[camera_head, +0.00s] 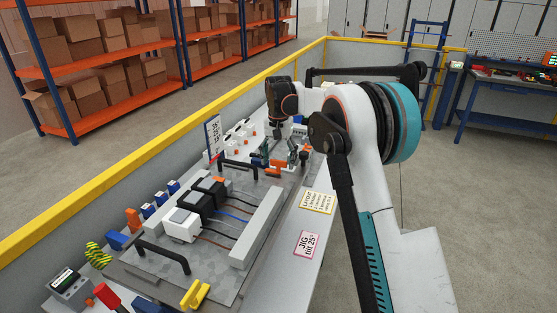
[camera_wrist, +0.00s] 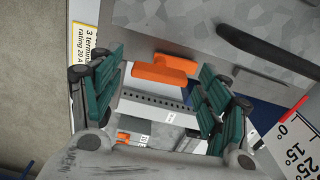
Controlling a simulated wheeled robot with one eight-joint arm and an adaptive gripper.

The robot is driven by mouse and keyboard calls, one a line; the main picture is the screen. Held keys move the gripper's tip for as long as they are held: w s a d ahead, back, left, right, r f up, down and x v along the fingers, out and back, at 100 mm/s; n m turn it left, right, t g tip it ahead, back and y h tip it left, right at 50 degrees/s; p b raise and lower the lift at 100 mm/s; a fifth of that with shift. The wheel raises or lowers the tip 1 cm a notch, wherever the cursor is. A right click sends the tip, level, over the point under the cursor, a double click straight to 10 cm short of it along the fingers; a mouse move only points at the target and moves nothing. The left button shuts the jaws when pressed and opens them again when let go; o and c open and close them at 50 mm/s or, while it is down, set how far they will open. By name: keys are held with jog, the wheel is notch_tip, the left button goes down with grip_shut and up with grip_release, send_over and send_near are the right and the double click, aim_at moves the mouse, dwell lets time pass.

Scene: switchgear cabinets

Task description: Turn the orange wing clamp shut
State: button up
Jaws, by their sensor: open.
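The orange wing clamp (camera_wrist: 158,75) shows in the wrist view between and slightly beyond my fingertips, at the edge of the grey jig plate (camera_wrist: 200,22). Its wing lies roughly crosswise from one finger toward the other. In the head view the orange clamp (camera_head: 275,168) is at the far end of the jig plate (camera_head: 225,285), partly crowded by nearby parts. My gripper (camera_wrist: 162,68) is open, with green-padded fingers on either side of the clamp and gaps visible. In the head view my gripper (camera_head: 280,151) points down over that end.
A black handle (camera_wrist: 265,55) rises from the plate beside the right finger. A tilt scale (camera_wrist: 290,130) stands at right. A white slotted rail (camera_wrist: 155,103) and smaller orange part (camera_wrist: 123,137) lie below the clamp. Terminal blocks with wires (camera_head: 195,205) occupy the plate's middle.

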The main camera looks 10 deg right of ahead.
jog(key=c, duration=1.1)
jog(key=shift+o, duration=0.2)
jog(key=shift+n, duration=0.4)
jog(key=n+p, duration=0.1)
jog(key=n, duration=0.1)
jog(key=shift+n, duration=0.4)
jog(key=n+p, duration=0.1)
jog(key=n, duration=0.3)
jog(key=shift+n, duration=0.3)
jog(key=n+p, duration=0.1)
jog(key=n, duration=0.3)
jog(key=shift+n, duration=2.5)
jog(key=shift+p, duration=0.3)
